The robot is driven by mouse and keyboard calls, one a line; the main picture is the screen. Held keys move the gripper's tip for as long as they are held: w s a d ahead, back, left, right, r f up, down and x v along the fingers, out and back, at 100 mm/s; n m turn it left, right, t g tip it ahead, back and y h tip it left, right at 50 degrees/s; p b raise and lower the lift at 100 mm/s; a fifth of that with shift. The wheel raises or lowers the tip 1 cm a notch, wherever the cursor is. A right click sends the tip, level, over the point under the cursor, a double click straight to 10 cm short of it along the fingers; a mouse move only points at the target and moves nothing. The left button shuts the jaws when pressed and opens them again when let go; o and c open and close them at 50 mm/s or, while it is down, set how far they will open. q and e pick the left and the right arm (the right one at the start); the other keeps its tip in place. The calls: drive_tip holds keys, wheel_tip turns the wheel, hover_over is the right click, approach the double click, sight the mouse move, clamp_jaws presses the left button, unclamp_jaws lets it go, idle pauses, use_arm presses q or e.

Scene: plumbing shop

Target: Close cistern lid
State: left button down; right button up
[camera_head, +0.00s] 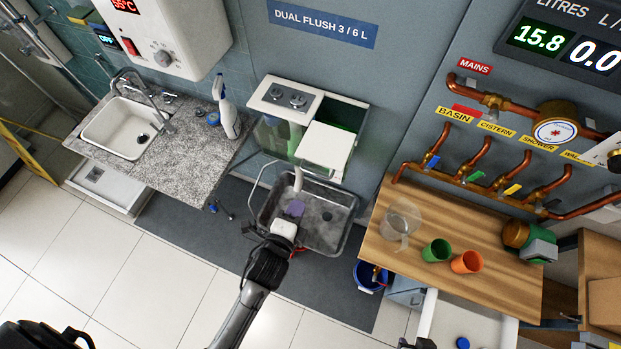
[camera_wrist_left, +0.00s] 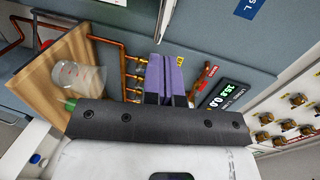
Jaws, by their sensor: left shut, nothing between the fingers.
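The cistern (camera_head: 272,138) stands against the grey wall in the head view, with a clear front and a white top holding two round flush buttons. Its right part is open and shows a dark green inside. A white cistern lid panel (camera_head: 326,150) sits at the front right of this opening; how it is hinged I cannot tell. My left gripper (camera_head: 296,208), with purple fingers, is below the cistern, over the grey basin, apart from the lid. Its fingers are together and empty, also in the left wrist view (camera_wrist_left: 172,75). My right gripper is not recognisable.
A grey basin (camera_head: 347,215) stands below the cistern. A granite counter (camera_head: 190,150) with a sink and spray bottle is left.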

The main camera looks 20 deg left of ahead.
use_arm(q)
drive_tip(key=p+x, duration=0.1)
drive_tip(key=x, duration=0.8)
drive_tip(key=shift+w, duration=0.35)
use_arm(e)
drive_tip(key=shift+a+r, duration=0.1)
drive_tip(key=shift+r, duration=0.8)
use_arm(q)
drive_tip(key=shift+a, duration=0.15)
